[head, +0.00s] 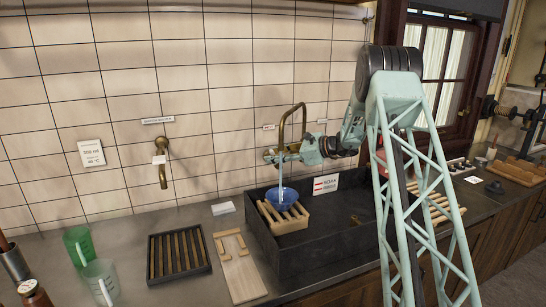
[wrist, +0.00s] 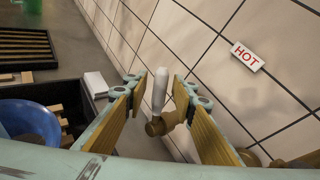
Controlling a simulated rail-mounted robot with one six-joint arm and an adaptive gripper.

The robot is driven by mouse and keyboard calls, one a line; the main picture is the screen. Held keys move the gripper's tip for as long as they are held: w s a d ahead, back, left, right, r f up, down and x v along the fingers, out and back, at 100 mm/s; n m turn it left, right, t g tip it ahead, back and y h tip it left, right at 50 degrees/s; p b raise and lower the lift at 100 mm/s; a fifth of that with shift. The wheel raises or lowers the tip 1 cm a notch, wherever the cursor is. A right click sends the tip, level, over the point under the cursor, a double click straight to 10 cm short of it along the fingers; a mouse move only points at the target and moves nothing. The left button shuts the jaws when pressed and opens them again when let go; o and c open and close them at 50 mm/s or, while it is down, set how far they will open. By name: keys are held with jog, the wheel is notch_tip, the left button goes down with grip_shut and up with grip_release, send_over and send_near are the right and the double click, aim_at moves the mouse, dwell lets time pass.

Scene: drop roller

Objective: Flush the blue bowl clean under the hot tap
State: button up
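The blue bowl (head: 282,196) sits on a slatted wooden rack (head: 290,222) in the dark sink, below the brass gooseneck tap (head: 291,112). A thin pale stream (head: 281,172) runs down into the bowl. In the wrist view part of the blue bowl (wrist: 28,124) shows at the lower left. My gripper (head: 275,156) is at the wall beside the tap. In the wrist view my gripper (wrist: 158,98) is open, its fingers on either side of a white tap lever (wrist: 160,88) with a brass base. A red HOT label (wrist: 247,56) is on the wall to the right.
The dark sink (head: 335,246) has a sign (head: 325,184) at its back. Left on the counter are a black slatted rack (head: 177,254), a wooden board (head: 241,273), a white block (head: 223,208) and green (head: 78,246) and clear jugs (head: 101,280). Another wall spout (head: 162,162) is further left.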

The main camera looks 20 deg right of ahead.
jog(key=shift+s, duration=0.1)
jog(key=v, duration=1.2)
jog(key=shift+o, duration=0.2)
dwell(1.4)
jog(key=shift+s+d+f+n+t+y+b, duration=0.15)
jog(key=shift+d+f+t+y+b, duration=0.2)
jog(key=shift+f+y, duration=0.3)
jog(key=shift+d+f+n+t+y+b, duration=0.1)
jog(key=shift+d+f+n+y+b, duration=0.1)
jog(key=shift+d+f+y+b, duration=0.25)
jog(key=shift+s+d+f+n+t+y+b, duration=0.15)
jog(key=shift+d+f+t+y+b, duration=0.1)
jog(key=shift+d+f+y, duration=0.4)
jog(key=shift+w+a+f, duration=0.1)
jog(key=shift+a, duration=0.2)
jog(key=shift+b+x, duration=1.05)
jog(key=shift+x, duration=5.75)
jog(key=shift+c, duration=0.7)
